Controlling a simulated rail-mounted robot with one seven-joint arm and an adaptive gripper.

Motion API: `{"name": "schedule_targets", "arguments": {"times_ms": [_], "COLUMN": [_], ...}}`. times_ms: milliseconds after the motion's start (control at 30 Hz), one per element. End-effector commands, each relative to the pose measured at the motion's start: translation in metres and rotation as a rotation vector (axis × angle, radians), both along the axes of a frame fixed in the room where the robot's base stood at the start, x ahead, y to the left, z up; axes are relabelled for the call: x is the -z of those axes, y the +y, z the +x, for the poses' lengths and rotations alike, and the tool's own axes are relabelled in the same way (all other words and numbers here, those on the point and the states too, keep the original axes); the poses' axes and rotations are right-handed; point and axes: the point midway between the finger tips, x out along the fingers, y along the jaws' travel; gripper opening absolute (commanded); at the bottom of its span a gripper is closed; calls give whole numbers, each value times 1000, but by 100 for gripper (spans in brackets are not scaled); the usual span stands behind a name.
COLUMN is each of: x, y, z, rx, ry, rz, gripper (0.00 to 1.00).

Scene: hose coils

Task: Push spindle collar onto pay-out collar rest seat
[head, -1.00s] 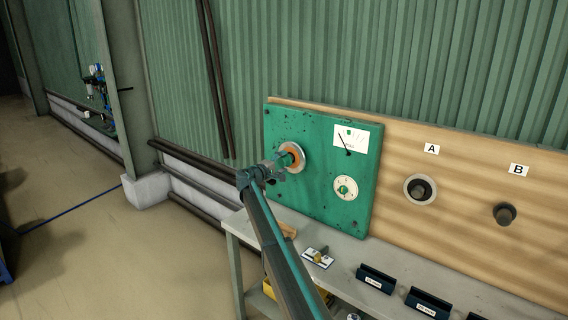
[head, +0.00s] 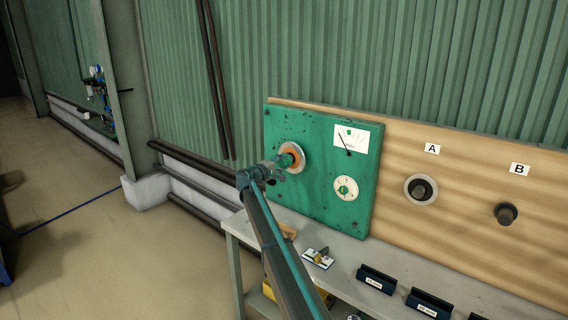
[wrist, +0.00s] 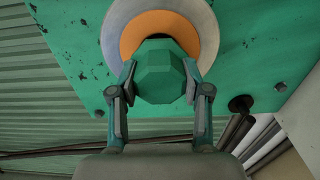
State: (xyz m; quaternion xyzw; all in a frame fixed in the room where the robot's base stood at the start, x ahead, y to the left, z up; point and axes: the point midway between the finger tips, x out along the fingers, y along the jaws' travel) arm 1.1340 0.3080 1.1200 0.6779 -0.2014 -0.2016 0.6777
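A green faceted piece (wrist: 162,72), which I take to be the spindle collar, sits between the fingers of my gripper (wrist: 160,80). The fingers close on its left and right sides. Behind it in the wrist view are an orange ring (wrist: 140,28) and a grey disc (wrist: 207,40), probably the rest seat. In the head view my gripper (head: 279,167) reaches the green piece (head: 291,153) in front of the grey disc (head: 301,163) on the green panel (head: 320,190). Whether the piece touches the ring cannot be told, as it hides the contact.
To the right, a wooden board (head: 470,180) has dark pegs at A (head: 421,189) and B (head: 505,214). A bench (head: 345,259) below holds dark blue holders (head: 376,280).

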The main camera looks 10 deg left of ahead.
Motion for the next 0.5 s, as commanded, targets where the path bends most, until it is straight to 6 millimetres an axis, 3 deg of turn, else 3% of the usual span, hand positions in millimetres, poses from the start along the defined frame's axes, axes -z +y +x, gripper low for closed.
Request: {"name": "schedule_targets", "arguments": {"times_ms": [33,133,167,200,400,500], "x": [0,0,0,-1,-1,-1], "y": [0,0,0,0,0,0], "z": [0,0,0,0,0,0], "rx": [0,0,0,0,0,0], "ry": [0,-1,-1,-1,-1,-1], "rz": [0,-1,-1,-1,-1,-1], "gripper": [18,1,0,41,7,6]}}
